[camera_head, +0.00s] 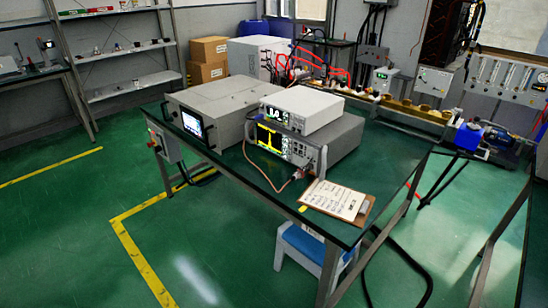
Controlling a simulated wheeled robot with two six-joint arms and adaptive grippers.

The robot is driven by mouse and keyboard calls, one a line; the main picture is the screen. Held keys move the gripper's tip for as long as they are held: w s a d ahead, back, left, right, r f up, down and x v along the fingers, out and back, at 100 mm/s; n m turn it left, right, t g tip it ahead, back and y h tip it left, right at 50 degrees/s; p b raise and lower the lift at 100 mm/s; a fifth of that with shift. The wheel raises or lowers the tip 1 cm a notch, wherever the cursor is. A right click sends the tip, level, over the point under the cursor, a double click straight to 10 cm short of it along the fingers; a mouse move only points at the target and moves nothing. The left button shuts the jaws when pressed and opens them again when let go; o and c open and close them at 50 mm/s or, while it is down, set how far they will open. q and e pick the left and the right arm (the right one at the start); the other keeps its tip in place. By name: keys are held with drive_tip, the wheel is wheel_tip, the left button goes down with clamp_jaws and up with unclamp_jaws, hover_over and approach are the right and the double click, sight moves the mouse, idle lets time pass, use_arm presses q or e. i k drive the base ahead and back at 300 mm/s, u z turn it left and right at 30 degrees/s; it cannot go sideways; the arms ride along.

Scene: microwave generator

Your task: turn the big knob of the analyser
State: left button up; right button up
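The analyser (316,140) is a grey box with a bright screen (269,138) showing a yellow trace, standing on the dark green table. Its front panel, right of the screen, carries small buttons and controls, too small here to tell the big knob apart. A smaller white instrument (302,107) sits on top of it. An orange-brown cable runs from the front panel over the table. Neither of my grippers shows in the head view.
A large grey unit (207,113) with a small display stands left of the analyser. A clipboard with paper (337,199) lies at the table's front right corner. A blue and white stool (302,247) stands under the table. Green floor at the front left is clear.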

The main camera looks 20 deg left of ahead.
sight(310, 153)
drive_tip(key=u, duration=0.35)
drive_tip(key=i, duration=0.75)
drive_tip(key=z, duration=1.25)
